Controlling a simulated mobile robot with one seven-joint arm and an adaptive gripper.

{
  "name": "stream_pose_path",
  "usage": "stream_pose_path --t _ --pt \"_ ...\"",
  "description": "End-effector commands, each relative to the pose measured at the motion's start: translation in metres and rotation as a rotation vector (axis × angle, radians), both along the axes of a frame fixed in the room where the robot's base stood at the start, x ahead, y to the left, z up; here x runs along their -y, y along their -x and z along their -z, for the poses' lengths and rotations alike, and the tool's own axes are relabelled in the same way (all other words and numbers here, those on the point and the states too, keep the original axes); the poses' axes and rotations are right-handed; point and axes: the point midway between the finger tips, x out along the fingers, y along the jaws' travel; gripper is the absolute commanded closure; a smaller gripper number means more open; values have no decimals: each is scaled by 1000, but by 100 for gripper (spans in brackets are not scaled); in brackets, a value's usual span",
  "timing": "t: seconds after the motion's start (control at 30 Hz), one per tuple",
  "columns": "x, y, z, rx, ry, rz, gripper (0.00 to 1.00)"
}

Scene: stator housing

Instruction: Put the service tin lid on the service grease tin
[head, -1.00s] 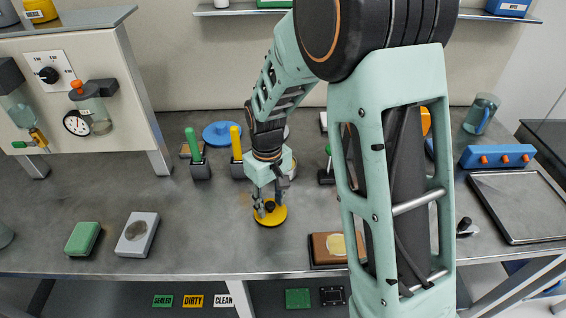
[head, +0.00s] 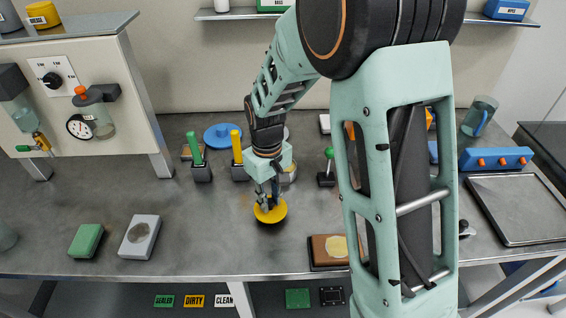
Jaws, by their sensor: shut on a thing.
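The yellow round lid (head: 271,215) is in the head view near the front middle of the bench. My gripper (head: 268,203) is above it, shut on the knob at its centre; the fingers now hide most of the knob. The lid looks slightly tilted and just off the bench top, though the gap is hard to judge. A round pale metal tin (head: 290,174) stands right behind my gripper, partly hidden by it; it may be the service grease tin. A yellow tin marked grease (head: 43,15) sits on top of the cabinet at the upper left.
Green-handled (head: 195,158) and yellow-handled (head: 237,155) tools stand in dark holders left of my gripper. A blue disc (head: 222,134) lies behind them. A brown block (head: 325,250) is at the front right. A grey block (head: 140,237) and green block (head: 87,240) lie front left, with clear bench between.

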Motion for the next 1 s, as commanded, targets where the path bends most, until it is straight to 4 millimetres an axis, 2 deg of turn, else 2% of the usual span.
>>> stream_pose_path --t 0.7,1.0 --pt "0 0 -45 1 -1 0 100" --pt "0 0 -46 0 0 0 100"
